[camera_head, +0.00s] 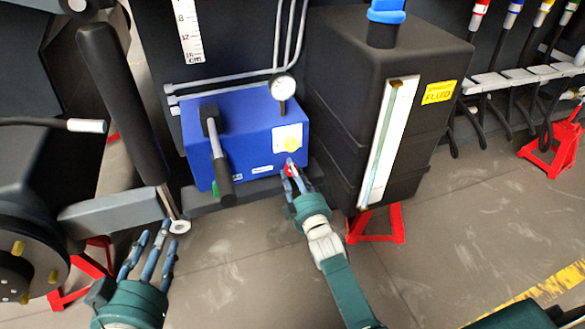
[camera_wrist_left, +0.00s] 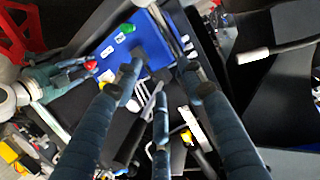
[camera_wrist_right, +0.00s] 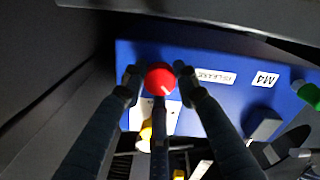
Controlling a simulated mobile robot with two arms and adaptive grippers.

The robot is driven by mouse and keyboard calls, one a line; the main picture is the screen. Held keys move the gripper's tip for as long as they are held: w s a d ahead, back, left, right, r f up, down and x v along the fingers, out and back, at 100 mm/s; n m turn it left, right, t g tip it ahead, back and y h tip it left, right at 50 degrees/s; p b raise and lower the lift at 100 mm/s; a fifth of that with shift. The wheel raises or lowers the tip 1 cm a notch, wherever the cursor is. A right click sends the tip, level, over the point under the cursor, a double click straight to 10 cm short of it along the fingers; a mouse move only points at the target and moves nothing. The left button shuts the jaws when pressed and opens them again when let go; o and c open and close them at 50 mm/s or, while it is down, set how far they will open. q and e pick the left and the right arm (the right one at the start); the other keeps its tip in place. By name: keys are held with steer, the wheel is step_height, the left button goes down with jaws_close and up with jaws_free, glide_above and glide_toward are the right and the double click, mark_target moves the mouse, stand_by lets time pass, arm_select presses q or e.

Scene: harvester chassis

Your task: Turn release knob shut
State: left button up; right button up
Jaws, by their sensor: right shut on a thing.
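The release knob is a round red knob (camera_wrist_right: 160,79) on the face of a blue pump block (camera_head: 245,148), beside a label reading RELEASE in the right wrist view. My right gripper (camera_head: 290,175) is at the block's lower right front, with its fingers closed around the red knob. The knob also shows in the left wrist view (camera_wrist_left: 91,65). My left gripper (camera_head: 153,243) is open and empty, below and left of the block, apart from it. In the head view the fingers partly hide the knob.
A black lever handle (camera_head: 220,160) hangs in front of the block, and a pressure gauge (camera_head: 283,88) stands on top. A black tank (camera_head: 385,110) with a sight tube is close to the right. A black cylinder (camera_head: 120,100) stands to the left. Red stands (camera_head: 376,225) are on the floor.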

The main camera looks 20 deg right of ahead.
arm_select(q)
steer(key=s+a+f+g+y+p, duration=0.1)
steer(key=s+a+f+g+p, duration=0.1)
steer(key=s+f+g, duration=0.3)
steer(key=s+a+f+g+y+p, duration=0.1)
steer(key=s+a+f+g, duration=0.3)
steer(key=s+f, duration=0.6)
steer(key=shift+s+a+n+g+y+p, duration=0.3)
steer(key=shift+s+g+y, duration=0.2)
steer(key=shift+s+g, duration=0.65)
arm_select(e)
steer(key=shift+a+m, duration=0.1)
steer(key=shift+m, duration=4.6)
arm_select(q)
steer(key=shift+s+t, duration=0.2)
steer(key=shift+t, duration=0.05)
arm_select(e)
steer(key=o, duration=1.1)
steer(key=shift+o, duration=0.2)
